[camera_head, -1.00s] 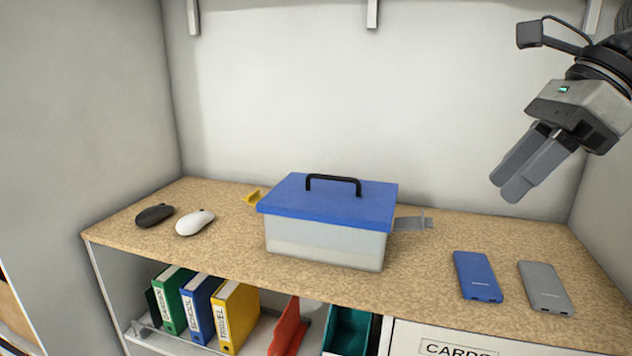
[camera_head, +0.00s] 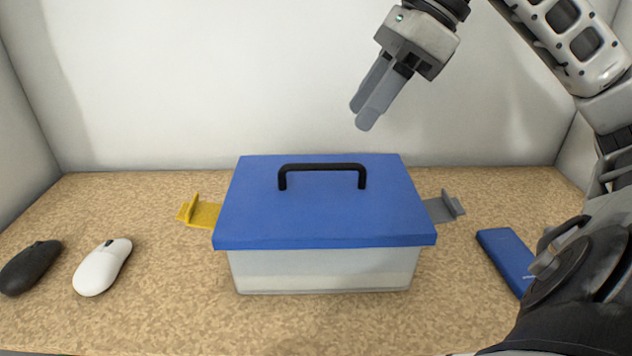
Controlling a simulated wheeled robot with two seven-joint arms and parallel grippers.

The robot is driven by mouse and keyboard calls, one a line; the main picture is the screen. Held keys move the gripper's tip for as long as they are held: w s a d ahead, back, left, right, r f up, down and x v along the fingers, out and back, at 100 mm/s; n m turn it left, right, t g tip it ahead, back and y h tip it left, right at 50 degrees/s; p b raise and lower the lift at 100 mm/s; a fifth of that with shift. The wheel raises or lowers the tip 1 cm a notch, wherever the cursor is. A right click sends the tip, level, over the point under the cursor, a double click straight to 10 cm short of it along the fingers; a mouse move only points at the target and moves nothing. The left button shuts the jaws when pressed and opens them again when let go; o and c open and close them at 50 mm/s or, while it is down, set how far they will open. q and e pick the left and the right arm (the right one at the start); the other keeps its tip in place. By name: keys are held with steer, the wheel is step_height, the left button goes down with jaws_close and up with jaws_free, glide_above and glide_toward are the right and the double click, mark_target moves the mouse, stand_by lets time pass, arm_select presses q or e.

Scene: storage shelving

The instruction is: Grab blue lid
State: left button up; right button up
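The blue lid (camera_head: 322,212) sits on a translucent box (camera_head: 325,270) in the middle of the shelf top. A black handle (camera_head: 322,168) stands up from the lid's top. My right gripper (camera_head: 362,117) hangs above and to the right of the handle, apart from it, pointing down and to the left. Its two grey fingers look close together and nothing shows between them; the gap is hard to judge from this angle. My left gripper is not in view.
A black mouse (camera_head: 30,267) and a white mouse (camera_head: 103,267) lie at left. A blue power bank (camera_head: 507,258) lies at right, partly behind my arm. Walls close the back and sides.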

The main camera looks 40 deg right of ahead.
mark_target(322, 167)
steer(key=p+x, duration=0.2)
steer(key=x, duration=0.9)
steer(key=shift+w+d, duration=0.1)
steer(key=shift+w, duration=0.1)
jaws_close()
